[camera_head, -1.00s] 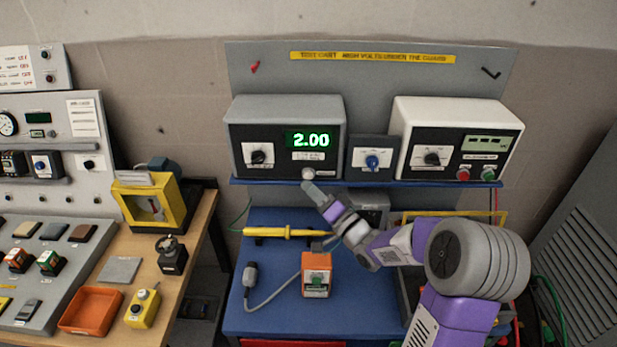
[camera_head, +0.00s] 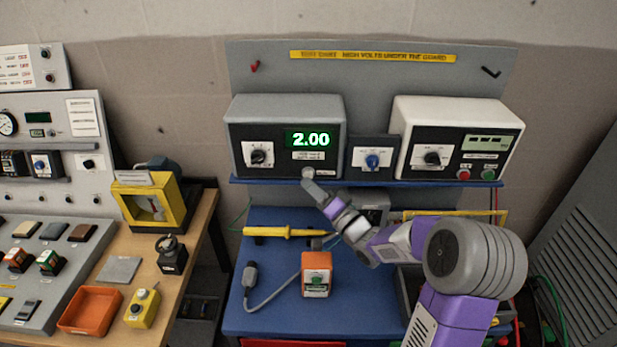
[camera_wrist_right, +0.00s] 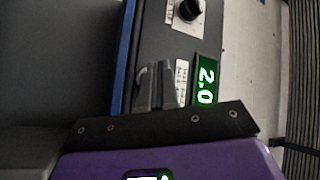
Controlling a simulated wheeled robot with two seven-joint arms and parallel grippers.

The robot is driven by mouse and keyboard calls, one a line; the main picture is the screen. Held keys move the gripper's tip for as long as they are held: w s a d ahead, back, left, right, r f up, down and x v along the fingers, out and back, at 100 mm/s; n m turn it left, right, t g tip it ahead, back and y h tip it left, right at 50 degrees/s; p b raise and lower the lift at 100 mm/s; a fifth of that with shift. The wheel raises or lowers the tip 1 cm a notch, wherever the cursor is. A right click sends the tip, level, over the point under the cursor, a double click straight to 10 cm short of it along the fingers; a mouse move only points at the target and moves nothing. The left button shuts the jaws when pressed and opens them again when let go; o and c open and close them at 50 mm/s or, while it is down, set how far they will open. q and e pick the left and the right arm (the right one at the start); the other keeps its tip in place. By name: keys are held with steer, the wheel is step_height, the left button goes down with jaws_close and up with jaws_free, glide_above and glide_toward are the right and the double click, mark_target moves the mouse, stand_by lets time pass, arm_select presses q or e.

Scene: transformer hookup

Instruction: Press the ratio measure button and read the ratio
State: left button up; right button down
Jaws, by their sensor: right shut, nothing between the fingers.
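The grey ratio meter (camera_head: 286,113) stands on the blue shelf of the test cart. Its green display (camera_head: 310,139) reads 2.00; in the right wrist view the display (camera_wrist_right: 206,80) shows sideways and partly cut off by my gripper. A black knob (camera_head: 258,157) is on its left. My right gripper (camera_head: 308,175) is shut and empty, its tip at the lower front of the meter, just under the label. The fingers also show in the right wrist view (camera_wrist_right: 156,86) close to the panel. The button is hidden behind the fingertips, so I cannot tell if it is pressed in.
A small blue-knob box (camera_head: 372,161) and a white meter (camera_head: 458,112) stand to the right on the shelf (camera_head: 270,182). Below are a yellow probe (camera_head: 285,232) and an orange box (camera_head: 317,262). A wooden bench (camera_head: 190,245) is at left.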

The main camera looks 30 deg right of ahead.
steer(key=shift+w+d, duration=0.25)
steer(key=shift+w, duration=0.1)
stand_by(0.8)
steer(key=shift+s+a+b, duration=0.35)
steer(key=shift+s+a, duration=0.1)
steer(key=shift+s, duration=0.25)
steer(key=s+a+b, duration=0.1)
steer(key=s+a, duration=0.2)
steer(key=s, duration=0.2)
stand_by(0.5)
steer(key=shift+a, duration=0.1)
stand_by(0.5)
